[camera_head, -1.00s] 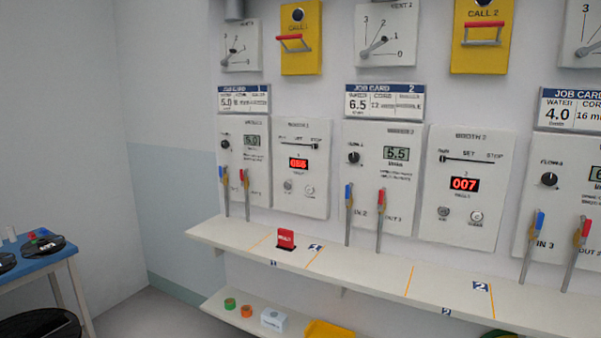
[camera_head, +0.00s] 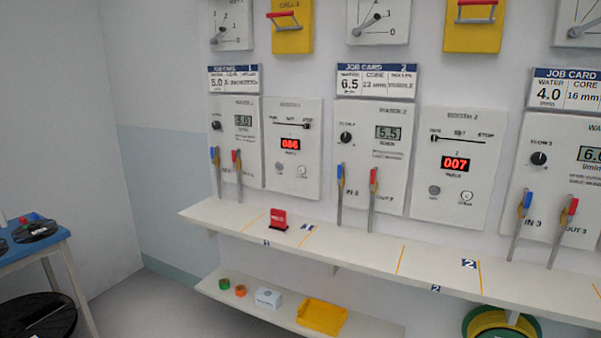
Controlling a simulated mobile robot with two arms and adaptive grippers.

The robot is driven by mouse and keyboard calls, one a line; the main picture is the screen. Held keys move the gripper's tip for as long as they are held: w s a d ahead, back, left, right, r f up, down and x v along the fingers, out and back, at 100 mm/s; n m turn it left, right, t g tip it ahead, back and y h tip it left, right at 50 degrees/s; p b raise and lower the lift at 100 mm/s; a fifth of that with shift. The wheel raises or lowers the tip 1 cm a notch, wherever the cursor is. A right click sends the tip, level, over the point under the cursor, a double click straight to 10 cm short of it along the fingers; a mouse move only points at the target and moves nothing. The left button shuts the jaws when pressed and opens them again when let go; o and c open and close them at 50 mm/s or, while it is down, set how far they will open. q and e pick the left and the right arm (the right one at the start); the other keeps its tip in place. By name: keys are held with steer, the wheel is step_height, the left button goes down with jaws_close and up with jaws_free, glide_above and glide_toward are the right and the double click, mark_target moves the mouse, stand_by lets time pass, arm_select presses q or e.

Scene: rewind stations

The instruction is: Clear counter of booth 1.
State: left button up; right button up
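The counter (camera_head: 349,251) is a long pale shelf along the wall, marked with orange lines and numbered labels. The booth 1 panel (camera_head: 292,149) is at the left, with a red display, a slider and two buttons. On the counter in front of it stands a small red sign (camera_head: 278,219) with white lettering on a dark base, between orange lines. A blue-handled lever (camera_head: 215,170) and a red-handled lever (camera_head: 237,173) are left of that panel. Neither gripper is in view.
A lower shelf (camera_head: 272,321) holds a green roll (camera_head: 224,284), an orange roll (camera_head: 240,291), a white box (camera_head: 268,298) and a yellow tray (camera_head: 322,316). A blue table (camera_head: 32,249) with dark reels stands at the left. A green-and-yellow reel (camera_head: 500,324) is at bottom right.

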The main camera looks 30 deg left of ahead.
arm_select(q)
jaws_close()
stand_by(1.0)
